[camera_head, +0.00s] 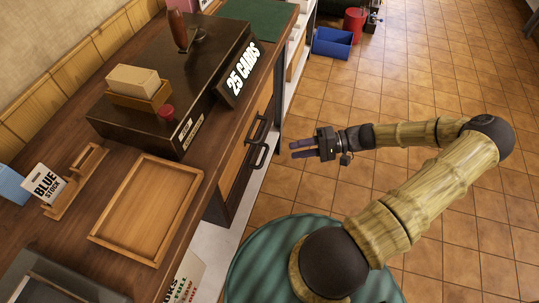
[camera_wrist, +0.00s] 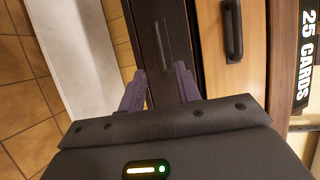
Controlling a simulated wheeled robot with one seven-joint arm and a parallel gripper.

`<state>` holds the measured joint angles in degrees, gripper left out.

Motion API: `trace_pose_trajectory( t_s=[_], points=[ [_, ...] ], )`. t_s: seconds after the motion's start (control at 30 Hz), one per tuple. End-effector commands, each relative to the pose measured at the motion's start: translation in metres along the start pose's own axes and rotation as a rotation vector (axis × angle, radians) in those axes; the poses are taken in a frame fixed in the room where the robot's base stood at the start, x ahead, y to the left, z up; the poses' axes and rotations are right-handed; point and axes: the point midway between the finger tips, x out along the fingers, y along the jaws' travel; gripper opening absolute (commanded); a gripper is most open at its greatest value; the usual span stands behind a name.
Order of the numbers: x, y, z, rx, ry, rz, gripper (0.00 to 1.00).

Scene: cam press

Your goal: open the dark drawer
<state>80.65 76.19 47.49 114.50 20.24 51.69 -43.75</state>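The dark drawer (camera_wrist: 146,22) is a narrow dark front in the wrist view, beside a light wooden drawer front (camera_wrist: 211,50). Its dark bar handle (camera_wrist: 163,42) lies ahead of the gap between my fingers. In the head view, a dark handle (camera_head: 261,157) sticks out low on the counter's front; the drawer's face is hard to make out there. My gripper (camera_head: 293,150) is open and empty, pointing left at the counter front, a little to the right of that handle. Its two fingers are apart in the wrist view (camera_wrist: 160,86). I see no contact with the handle.
The wooden drawer has its own dark handle (camera_wrist: 232,30). The counter (camera_head: 222,150) carries a dark press box with a "25 CARDS" sign (camera_head: 240,73) and a wooden tray (camera_head: 146,210). A green round top (camera_head: 250,270) stands below. Tiled floor (camera_head: 320,100) is open to the right.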

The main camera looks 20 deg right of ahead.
Motion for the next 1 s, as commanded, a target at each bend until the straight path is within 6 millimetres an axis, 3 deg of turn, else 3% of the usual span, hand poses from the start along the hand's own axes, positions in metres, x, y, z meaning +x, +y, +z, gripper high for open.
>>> trace_pose_trajectory(
  t_s=[0.3,0.5,0.87,0.9,1.0],
  points=[
    [0.058,0.0,0.001,0.001,-0.004,-0.003,0.33],
    [0.086,0.0,0.0,0.001,-0.002,-0.002,0.33],
    [0.094,0.0,0.0,0.001,0.0,0.0,0.33],
    [0.093,0.0,0.0,0.001,0.0,0.0,0.31],
    [0.093,0.0,0.0,0.001,0.0,0.0,0.12]
  ],
)
